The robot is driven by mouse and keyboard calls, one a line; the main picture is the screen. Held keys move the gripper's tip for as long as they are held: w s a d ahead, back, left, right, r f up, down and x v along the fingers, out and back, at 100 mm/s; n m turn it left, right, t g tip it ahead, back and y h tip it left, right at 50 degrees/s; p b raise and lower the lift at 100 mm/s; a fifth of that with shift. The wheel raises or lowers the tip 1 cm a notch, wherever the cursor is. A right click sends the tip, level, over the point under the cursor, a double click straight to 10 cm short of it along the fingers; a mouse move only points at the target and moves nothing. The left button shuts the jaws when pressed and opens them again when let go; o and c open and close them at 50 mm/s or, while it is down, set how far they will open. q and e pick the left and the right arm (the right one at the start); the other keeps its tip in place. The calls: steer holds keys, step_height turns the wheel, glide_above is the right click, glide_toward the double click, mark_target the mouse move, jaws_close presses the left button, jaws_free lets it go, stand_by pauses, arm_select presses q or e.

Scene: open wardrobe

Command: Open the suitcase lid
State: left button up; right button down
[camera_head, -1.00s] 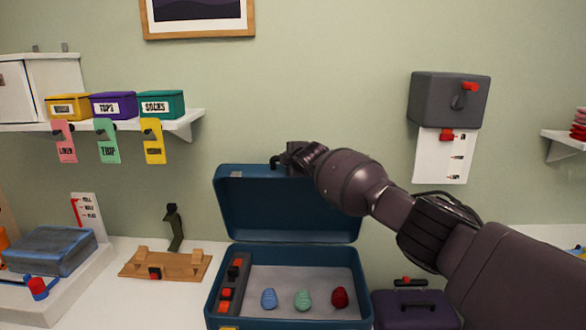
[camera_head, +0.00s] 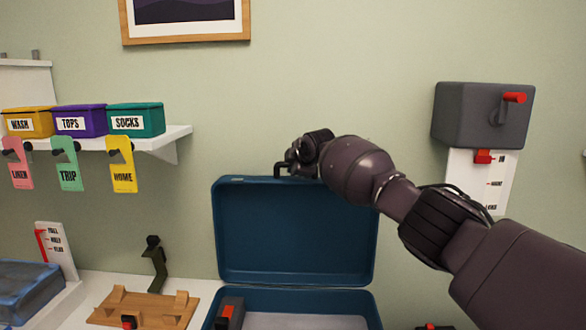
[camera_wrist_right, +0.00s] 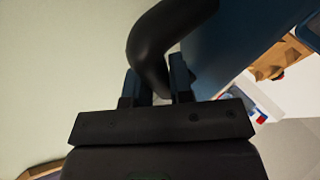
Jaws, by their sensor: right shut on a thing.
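The blue suitcase lid (camera_head: 295,235) stands raised, roughly upright, behind the suitcase base (camera_head: 290,296), which shows only in part at the bottom of the head view. A black handle (camera_head: 279,169) sticks up at the lid's top edge. My right gripper (camera_head: 292,166) is at that top edge, shut on the handle. In the right wrist view the curved black handle (camera_wrist_right: 150,50) lies between the two fingers (camera_wrist_right: 155,85), with the blue lid (camera_wrist_right: 230,40) beside it. My left gripper is not in view.
A shelf (camera_head: 165,141) with labelled boxes and hanging tags is on the left wall. A wooden stand (camera_head: 145,306) is left of the suitcase. A grey box with a red lever (camera_head: 480,115) is on the right wall.

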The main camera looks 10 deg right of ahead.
steer(key=shift+w, duration=0.3)
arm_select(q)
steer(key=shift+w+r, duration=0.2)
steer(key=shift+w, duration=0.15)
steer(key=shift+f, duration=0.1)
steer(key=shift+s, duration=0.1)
arm_select(e)
steer(key=c, duration=1)
jaws_free()
steer(key=shift+s, duration=0.1)
steer(key=shift+s+d+r+p, duration=0.1)
steer(key=shift+s+r+p, duration=0.15)
steer(key=shift+r+p, duration=0.05)
steer(key=p+v, duration=0.2)
steer(key=v, duration=0.2)
steer(key=shift+s+r, duration=0.15)
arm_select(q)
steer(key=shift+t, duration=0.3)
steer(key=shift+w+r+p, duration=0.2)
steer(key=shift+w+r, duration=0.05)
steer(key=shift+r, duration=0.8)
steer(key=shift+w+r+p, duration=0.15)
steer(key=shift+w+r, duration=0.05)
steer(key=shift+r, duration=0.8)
arm_select(e)
steer(key=shift+v, duration=2.8)
